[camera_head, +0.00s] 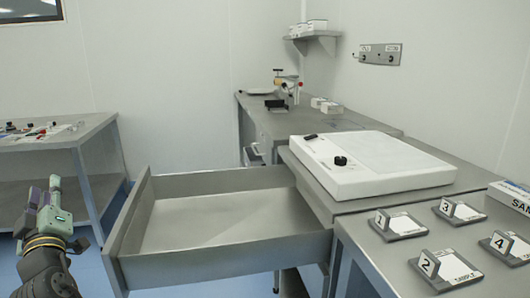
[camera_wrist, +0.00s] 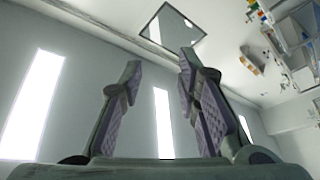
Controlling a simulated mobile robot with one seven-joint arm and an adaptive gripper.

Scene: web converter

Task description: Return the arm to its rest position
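My gripper (camera_head: 43,192) is at the lower left of the head view, raised with its fingers pointing up. It is beside the open drawer, to its left, and apart from it. The wrist view shows my gripper (camera_wrist: 160,80) with its two purple-padded fingers spread apart and nothing between them. Behind the fingers are the wall and ceiling, and the room looks tilted in that view.
An open, empty-looking drawer (camera_head: 140,240) juts out in the middle. A left table (camera_head: 95,130) carries small items. A white device (camera_head: 400,165) sits on the counter. Numbered sample stands (camera_head: 400,226) are on the right table. Some blue floor (camera_head: 88,265) shows between my arm and the drawer.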

